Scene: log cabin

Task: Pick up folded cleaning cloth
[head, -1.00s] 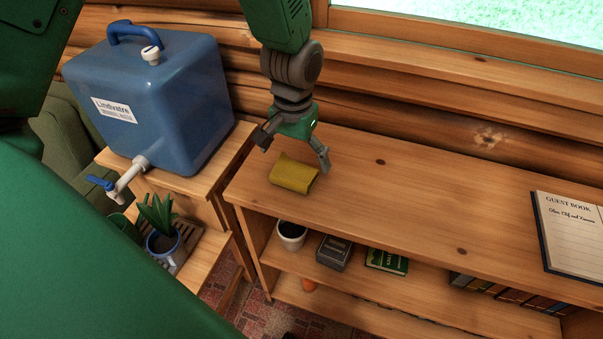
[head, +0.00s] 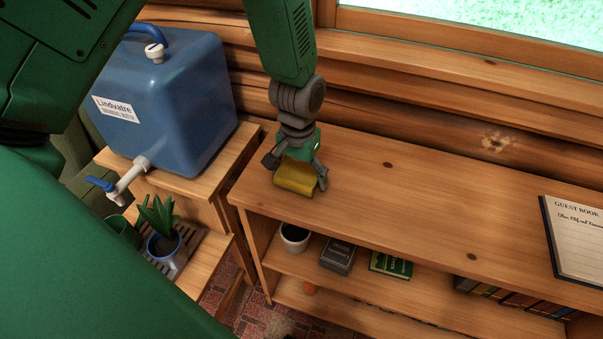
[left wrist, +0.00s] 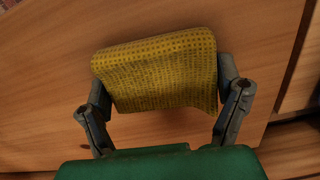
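The folded cleaning cloth (head: 295,177) is yellow and lies on the top of the wooden shelf unit, near its left end. It also shows in the left wrist view (left wrist: 158,70), with a dotted weave. My left gripper (head: 296,179) is down at the cloth, one finger on each side of it. In the left wrist view the fingers (left wrist: 165,105) stand apart at the cloth's left and right edges, very near or touching. Whether they press on it cannot be told. The cloth seems to rest on the wood. My right gripper is not in view.
A blue water container (head: 165,100) with a tap stands on a wooden stand at the left, above a potted plant (head: 162,235). A guest book (head: 580,240) lies at the shelf top's right end. The middle of the top (head: 420,205) is clear. A log wall runs behind.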

